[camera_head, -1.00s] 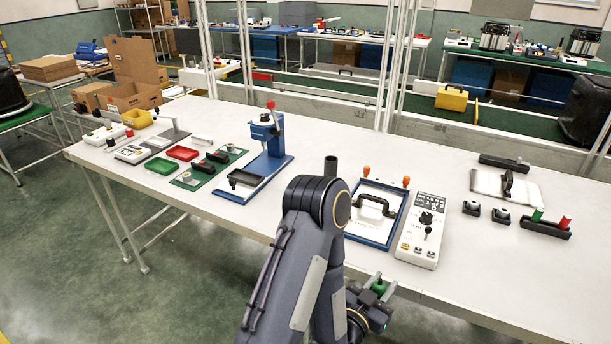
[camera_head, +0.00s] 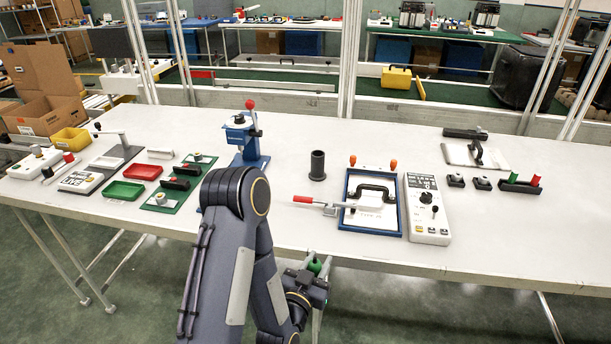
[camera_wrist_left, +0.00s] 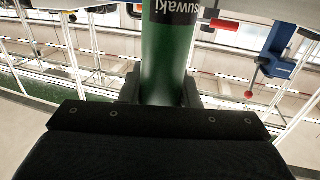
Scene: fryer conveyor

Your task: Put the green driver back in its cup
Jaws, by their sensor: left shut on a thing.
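The green driver (camera_head: 315,265) is in my left gripper (camera_head: 312,275), low in the head view in front of the table's front edge. In the left wrist view its dark green handle (camera_wrist_left: 163,62) with white lettering stands between the shut fingers; its far end is out of the picture. A black, open-topped cylindrical cup (camera_head: 317,165) stands upright on the white table, beyond the gripper and apart from it. The inside of the cup cannot be made out. My right gripper is not in view.
A blue-framed fixture (camera_head: 371,228) with a red-handled driver or lever (camera_head: 303,199) across its left edge stands right of the cup. A white control box (camera_head: 428,232) is beside it. A blue press (camera_head: 247,158) stands left, partly behind my arm. The tabletop around the cup is clear.

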